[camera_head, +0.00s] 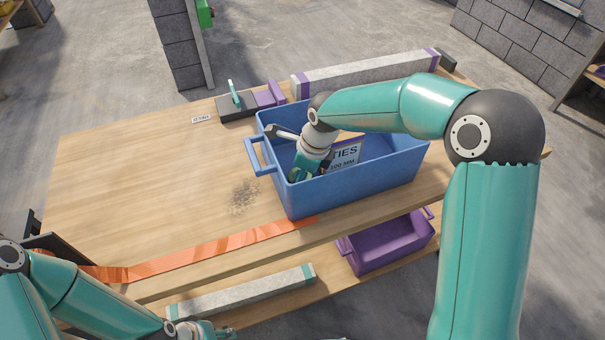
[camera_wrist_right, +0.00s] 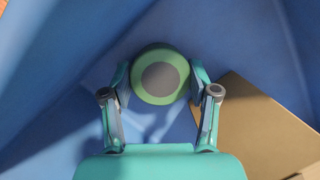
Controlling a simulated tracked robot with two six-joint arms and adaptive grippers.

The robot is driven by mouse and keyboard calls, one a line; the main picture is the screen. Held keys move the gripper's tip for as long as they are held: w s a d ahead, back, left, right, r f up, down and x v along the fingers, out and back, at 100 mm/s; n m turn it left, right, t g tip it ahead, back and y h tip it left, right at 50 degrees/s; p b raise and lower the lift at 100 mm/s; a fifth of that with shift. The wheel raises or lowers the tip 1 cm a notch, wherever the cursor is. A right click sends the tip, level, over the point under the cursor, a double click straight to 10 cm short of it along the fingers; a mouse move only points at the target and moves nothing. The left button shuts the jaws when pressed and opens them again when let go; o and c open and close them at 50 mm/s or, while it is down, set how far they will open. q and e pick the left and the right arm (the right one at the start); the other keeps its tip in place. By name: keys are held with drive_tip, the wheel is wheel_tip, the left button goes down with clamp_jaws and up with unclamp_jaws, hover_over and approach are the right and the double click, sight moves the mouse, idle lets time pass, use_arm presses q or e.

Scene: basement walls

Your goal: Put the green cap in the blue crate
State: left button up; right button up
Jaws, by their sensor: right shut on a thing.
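The blue crate (camera_head: 350,197) stands on the wooden table, and its blue walls also surround the right wrist view (camera_wrist_right: 60,85). My right gripper (camera_head: 303,172) reaches down inside the crate's left part. In the right wrist view, my right gripper (camera_wrist_right: 160,90) is shut on the green cap (camera_wrist_right: 160,96), a round green piece with a grey centre. I cannot tell whether the cap touches the crate floor. In the head view the cap is mostly hidden by the gripper. My left gripper (camera_head: 215,331) is low at the bottom edge, its fingers unclear.
A tan box (camera_wrist_right: 250,125) lies inside the crate, beside the gripper. A long grey block with purple ends (camera_head: 365,73) lies behind the crate. An orange strip (camera_head: 200,252) runs along the table front. A purple crate (camera_head: 390,243) sits below.

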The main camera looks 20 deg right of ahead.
drive_tip(key=o, duration=1.1)
drive_tip(key=shift+f, duration=0.1)
drive_tip(key=shift+o, duration=0.2)
drive_tip(key=v, duration=1.2)
